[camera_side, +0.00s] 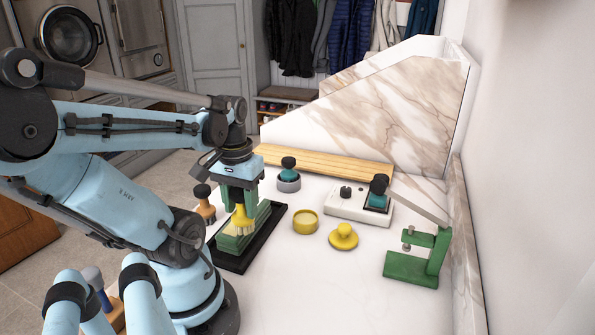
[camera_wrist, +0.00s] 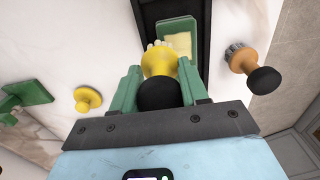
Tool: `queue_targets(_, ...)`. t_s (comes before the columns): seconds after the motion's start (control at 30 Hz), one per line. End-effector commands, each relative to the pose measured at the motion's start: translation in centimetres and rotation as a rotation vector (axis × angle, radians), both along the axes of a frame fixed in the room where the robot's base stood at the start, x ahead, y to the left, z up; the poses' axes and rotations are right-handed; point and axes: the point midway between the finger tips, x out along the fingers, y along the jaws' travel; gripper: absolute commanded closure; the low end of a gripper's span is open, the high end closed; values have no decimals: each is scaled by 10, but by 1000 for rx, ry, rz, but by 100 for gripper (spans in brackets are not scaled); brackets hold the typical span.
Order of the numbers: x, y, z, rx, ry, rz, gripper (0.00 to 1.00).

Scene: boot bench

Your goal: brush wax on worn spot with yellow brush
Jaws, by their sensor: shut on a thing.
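My gripper (camera_side: 239,200) is shut on the yellow brush (camera_side: 242,218), which has a black knob and pale bristles pointing down. In the wrist view, the yellow brush (camera_wrist: 158,63) sits between the green fingers of my gripper (camera_wrist: 160,88). Below it is a green piece (camera_side: 232,243) on a black tray (camera_side: 277,222). In the wrist view, the green piece (camera_wrist: 178,24) bears a pale yellow patch (camera_wrist: 178,46), likely the worn spot, beside the bristles. I cannot tell whether the bristles touch it. An open yellow tin (camera_side: 305,222) stands to the right.
A yellow knobbed lid (camera_side: 343,237) lies near the tin. An orange brush (camera_side: 204,205) stands left of the tray. Behind are a teal piece in a grey ring (camera_side: 289,181) and a white base (camera_side: 346,203). A green stand (camera_side: 412,264) is at right.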

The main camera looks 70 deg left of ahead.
Motion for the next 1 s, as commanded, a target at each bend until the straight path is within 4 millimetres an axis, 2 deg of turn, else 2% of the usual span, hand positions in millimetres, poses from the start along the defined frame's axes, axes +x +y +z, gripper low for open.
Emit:
queue_targets(0.03,-2,-1,14,0,0,1,91)
queue_targets(0.6,-1,0,63,0,0,1,91)
queue_targets(0.8,-1,-1,73,0,0,1,91)
queue_targets(1.0,-1,-1,73,0,0,1,91)
